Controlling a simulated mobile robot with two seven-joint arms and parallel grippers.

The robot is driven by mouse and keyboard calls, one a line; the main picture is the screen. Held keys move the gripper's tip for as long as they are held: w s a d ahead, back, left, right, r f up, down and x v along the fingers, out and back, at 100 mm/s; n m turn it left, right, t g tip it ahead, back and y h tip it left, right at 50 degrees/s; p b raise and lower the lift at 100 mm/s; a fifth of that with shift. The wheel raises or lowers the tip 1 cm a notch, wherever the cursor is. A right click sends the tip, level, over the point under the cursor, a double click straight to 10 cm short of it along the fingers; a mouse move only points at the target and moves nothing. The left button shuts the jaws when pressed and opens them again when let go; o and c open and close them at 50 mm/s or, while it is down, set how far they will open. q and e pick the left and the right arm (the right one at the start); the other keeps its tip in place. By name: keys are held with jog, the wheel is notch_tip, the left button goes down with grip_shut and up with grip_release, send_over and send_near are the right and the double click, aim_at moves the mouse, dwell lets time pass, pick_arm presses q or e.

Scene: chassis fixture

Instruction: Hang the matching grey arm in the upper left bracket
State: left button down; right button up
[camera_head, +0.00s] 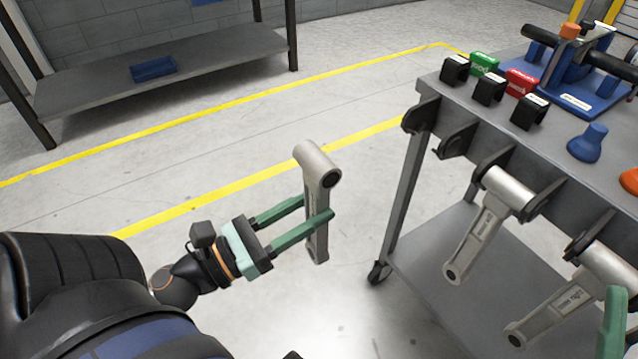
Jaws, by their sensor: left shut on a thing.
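My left gripper (318,212) is shut on a grey arm (317,200), its green fingers on either side of the shaft. The arm hangs nearly upright in the air, with its cylindrical head on top, to the left of the cart and apart from it. An empty pair of black brackets, a left one (420,114) and a right one (457,142), sticks out from the cart's edge at its left end. Two similar grey arms hang in brackets farther right, one nearer the middle (478,232) and one at the right (567,300). One green finger of my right gripper (614,325) shows at the lower right edge.
The grey cart (440,90) carries several black blocks (489,88), a green block (485,63), a red block (522,82), a blue knob (587,144) and a blue fixture (580,85). A shelf with a blue tray (153,69) stands at the back left. Open floor lies between.

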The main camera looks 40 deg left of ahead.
pick_arm(q)
jog(key=r+v, duration=0.1)
jog(key=v, duration=0.5)
jog(key=shift+s, duration=0.15)
jog(key=shift+a+r, duration=0.1)
dwell(1.7)
